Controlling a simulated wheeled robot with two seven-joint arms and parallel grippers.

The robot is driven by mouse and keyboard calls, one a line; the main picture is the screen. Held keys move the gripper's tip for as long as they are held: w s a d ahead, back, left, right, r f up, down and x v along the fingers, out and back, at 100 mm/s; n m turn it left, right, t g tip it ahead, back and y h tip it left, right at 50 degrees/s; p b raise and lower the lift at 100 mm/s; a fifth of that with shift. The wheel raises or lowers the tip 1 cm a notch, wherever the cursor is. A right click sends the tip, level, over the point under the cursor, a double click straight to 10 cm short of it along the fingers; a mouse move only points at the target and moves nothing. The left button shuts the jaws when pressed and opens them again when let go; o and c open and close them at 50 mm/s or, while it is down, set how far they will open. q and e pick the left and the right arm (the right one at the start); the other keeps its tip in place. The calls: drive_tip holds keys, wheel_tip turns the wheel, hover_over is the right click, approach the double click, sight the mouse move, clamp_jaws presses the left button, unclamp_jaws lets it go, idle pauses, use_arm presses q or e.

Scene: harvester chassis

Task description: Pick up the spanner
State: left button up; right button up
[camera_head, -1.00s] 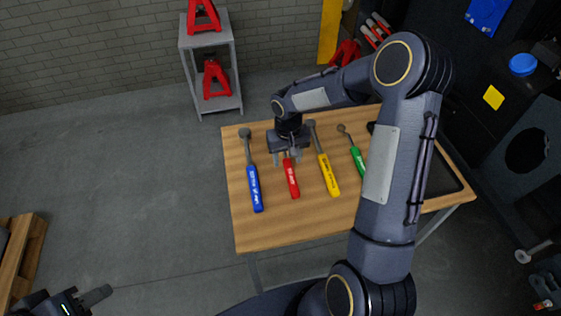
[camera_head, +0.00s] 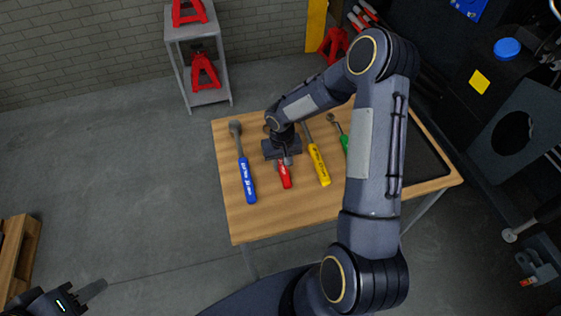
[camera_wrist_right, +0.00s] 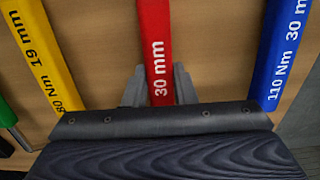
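My right gripper (camera_head: 287,160) is down at this handle. In the right wrist view its fingers (camera_wrist_right: 160,88) sit close against both sides of the handle, which looks gripped between them. The tool's head is mostly hidden by my right gripper and arm. My left gripper (camera_head: 88,293) is at the lower left, off the table and partly cut off; its opening is unclear.
A blue torque wrench (camera_head: 247,180) lies left of the red tool. A yellow wrench (camera_head: 319,165) and a green-handled tool (camera_head: 344,143) lie to its right. A dark tray (camera_head: 425,165) is at the table's right, partly behind my arm. The table's front is clear.

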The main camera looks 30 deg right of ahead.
clamp_jaws()
drive_tip(key=shift+r, duration=0.15)
drive_tip(key=shift+r, duration=0.25)
wheel_tip(320, 180, up, 3)
drive_tip(key=shift+f+b, duration=0.2)
drive_tip(key=shift+b, duration=0.55)
drive_tip(key=s+a+r+b, duration=0.2)
drive_tip(key=s+a+r, duration=0.6)
drive_tip(key=s, duration=0.3)
drive_tip(key=shift+s+r+b, duration=0.15)
drive_tip(key=shift+r+b, duration=0.15)
drive_tip(key=shift+r, duration=0.55)
drive_tip(key=shift+a, duration=0.1)
